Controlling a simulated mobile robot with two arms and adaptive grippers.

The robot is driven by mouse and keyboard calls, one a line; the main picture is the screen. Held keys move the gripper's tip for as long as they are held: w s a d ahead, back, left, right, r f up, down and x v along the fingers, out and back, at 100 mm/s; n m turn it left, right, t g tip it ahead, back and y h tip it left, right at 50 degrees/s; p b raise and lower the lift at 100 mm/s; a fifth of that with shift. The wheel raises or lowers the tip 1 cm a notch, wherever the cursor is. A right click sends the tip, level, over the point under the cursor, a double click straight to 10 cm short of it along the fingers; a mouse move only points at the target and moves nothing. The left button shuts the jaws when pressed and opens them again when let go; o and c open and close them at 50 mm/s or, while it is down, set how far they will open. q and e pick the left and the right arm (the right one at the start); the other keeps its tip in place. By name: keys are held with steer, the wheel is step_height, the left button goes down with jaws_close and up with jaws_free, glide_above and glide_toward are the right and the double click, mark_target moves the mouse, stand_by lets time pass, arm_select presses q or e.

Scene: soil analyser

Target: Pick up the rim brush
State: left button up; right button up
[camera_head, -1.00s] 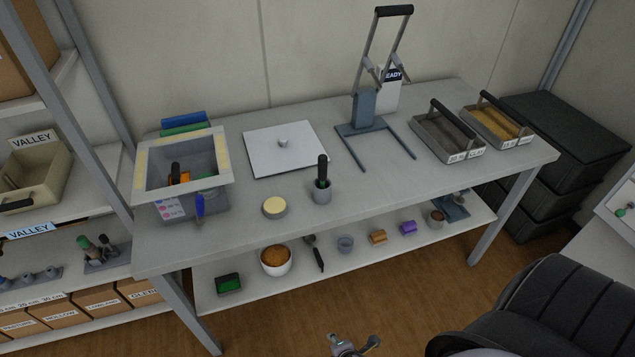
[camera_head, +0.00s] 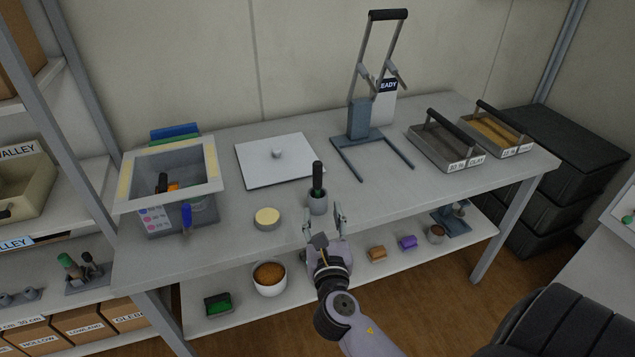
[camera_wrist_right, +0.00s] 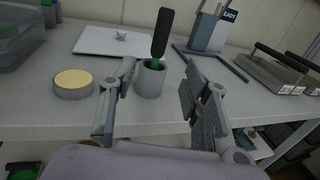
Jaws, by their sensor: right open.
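A brush-like tool, taken as the rim brush (camera_head: 317,178), stands upright in a small grey cup (camera_head: 318,204) near the front edge of the table. Its black handle points up and a green part shows at the cup's mouth; its lower end is hidden in the cup. In the right wrist view the handle (camera_wrist_right: 162,33) leans slightly right, and the cup (camera_wrist_right: 150,80) appears between the open fingers. My right gripper (camera_head: 322,222) is open and empty, just in front of the cup at the table edge, apart from the handle. My left gripper is not in view.
A round cream-topped tin (camera_head: 267,218) stands left of the cup. Behind lie a white plate with a knob (camera_head: 275,160) and a grey press stand (camera_head: 370,140). A framed bin (camera_head: 180,180) is at left, trays (camera_head: 450,150) at right. A lower shelf (camera_head: 410,228) holds several items.

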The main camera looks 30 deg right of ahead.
mark_target(318, 182)
steer(key=x, duration=0.7)
steer(key=shift+w+d+p, duration=0.15)
steer(key=shift+w+p, duration=0.05)
steer(key=shift+p, duration=0.1)
steer(key=shift+r+p+x, duration=0.15)
steer(key=shift+x, duration=1.25)
steer(key=shift+r+p+x, duration=0.1)
steer(key=shift+p+x, duration=0.05)
steer(key=shift+x, duration=1.25)
jaws_close()
